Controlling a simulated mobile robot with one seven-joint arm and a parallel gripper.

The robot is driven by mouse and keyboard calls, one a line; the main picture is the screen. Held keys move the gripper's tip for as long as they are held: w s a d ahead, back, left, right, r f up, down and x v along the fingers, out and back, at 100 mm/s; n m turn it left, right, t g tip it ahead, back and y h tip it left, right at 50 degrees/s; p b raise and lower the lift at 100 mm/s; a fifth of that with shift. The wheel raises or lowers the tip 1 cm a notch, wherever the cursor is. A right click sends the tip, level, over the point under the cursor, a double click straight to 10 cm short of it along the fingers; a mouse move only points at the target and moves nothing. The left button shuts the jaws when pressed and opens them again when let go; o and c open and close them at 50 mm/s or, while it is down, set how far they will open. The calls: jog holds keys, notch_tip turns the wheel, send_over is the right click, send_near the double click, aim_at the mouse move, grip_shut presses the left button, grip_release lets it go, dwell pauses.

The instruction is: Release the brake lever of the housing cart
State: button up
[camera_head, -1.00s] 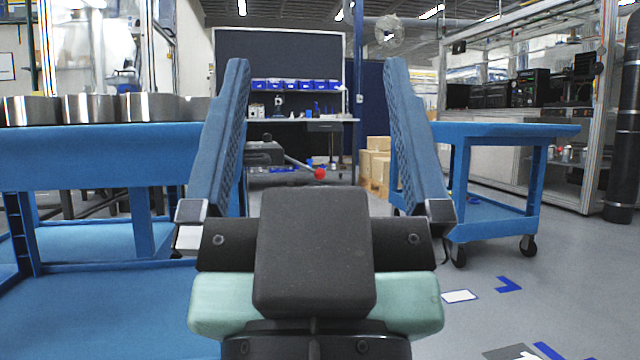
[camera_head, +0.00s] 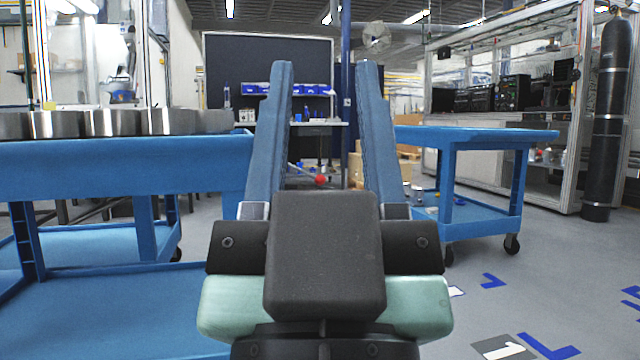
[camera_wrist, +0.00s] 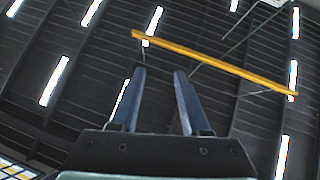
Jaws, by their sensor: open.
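My gripper (camera_head: 324,68) points forward in the head view, its two blue fingers apart with nothing between them. It also shows in the wrist view (camera_wrist: 160,72), open against the ceiling. A lever with a red ball knob (camera_head: 321,180) appears in the gap between the fingers, farther off than they are. Its thin rod runs up to the left and goes behind the left finger, so its mount is hidden. The blue housing cart (camera_head: 110,168) stands at the left with several round metal housings (camera_head: 115,122) on its top. I cannot tell whether the lever belongs to this cart.
A second blue cart (camera_head: 480,133) stands at the right on casters. Cardboard boxes (camera_head: 375,172), a workbench with blue bins (camera_head: 312,90) and a dark panel are behind. A black cylinder (camera_head: 606,120) stands far right. The grey floor (camera_head: 560,275) at right front is clear, with blue markings.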

notch_tip(320, 180, up, 9)
jog(key=p, duration=0.7)
jog(key=shift+r+p, duration=0.15)
jog(key=shift+p, duration=0.25)
grip_shut()
notch_tip(320, 180, up, 18)
jog(key=p, duration=1.7)
jog(key=shift+p, duration=0.4)
